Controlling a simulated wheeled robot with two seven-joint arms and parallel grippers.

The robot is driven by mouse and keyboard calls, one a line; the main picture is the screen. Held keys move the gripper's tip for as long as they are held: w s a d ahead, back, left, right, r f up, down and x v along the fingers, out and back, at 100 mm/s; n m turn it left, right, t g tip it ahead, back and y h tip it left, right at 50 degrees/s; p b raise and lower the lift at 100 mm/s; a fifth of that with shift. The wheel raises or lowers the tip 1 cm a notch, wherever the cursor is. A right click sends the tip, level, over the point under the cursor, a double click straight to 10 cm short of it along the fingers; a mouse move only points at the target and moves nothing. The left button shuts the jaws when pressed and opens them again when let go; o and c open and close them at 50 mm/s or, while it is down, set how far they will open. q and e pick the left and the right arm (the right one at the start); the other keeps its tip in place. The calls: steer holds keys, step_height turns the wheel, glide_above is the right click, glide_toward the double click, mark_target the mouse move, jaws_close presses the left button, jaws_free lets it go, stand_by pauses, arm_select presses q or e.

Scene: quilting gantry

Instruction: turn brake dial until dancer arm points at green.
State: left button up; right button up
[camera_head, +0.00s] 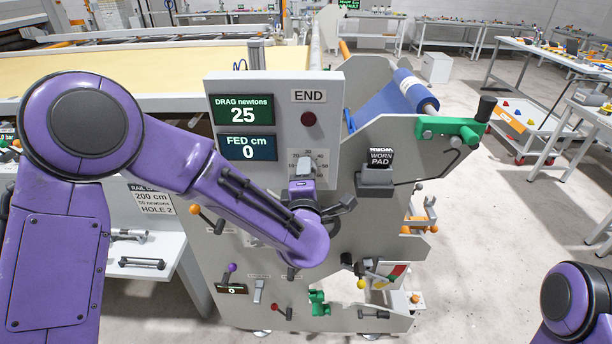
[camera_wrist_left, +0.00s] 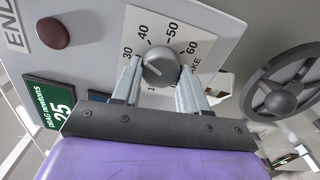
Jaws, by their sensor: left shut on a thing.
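The brake dial (camera_wrist_left: 160,68) is a grey knob on a white scale plate with numbers around it, seen close in the left wrist view. My left gripper (camera_wrist_left: 161,82) has one finger on each side of the knob and is shut on it. In the head view my left gripper (camera_head: 304,172) is in front of the scale plate and mostly hides the knob. The dancer arm's coloured scale (camera_head: 397,272), with red and green parts, is low on the machine's right side. I cannot tell where the dancer arm points. My right gripper is out of view.
The panel's screens (camera_head: 245,109) read DRAG newtons 25 and FED cm 0. A black handwheel (camera_wrist_left: 283,98) is close to the right of my left gripper. A green crank (camera_head: 450,128) stands at the upper right.

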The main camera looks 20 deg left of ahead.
arm_select(q)
steer(key=shift+m, duration=0.4)
steer(key=o, duration=1.1)
steer(key=shift+c, duration=0.2)
steer(key=b+v, duration=0.3)
steer(key=v, duration=0.7)
steer(key=shift+s, duration=0.3)
steer(key=shift+d, duration=0.1)
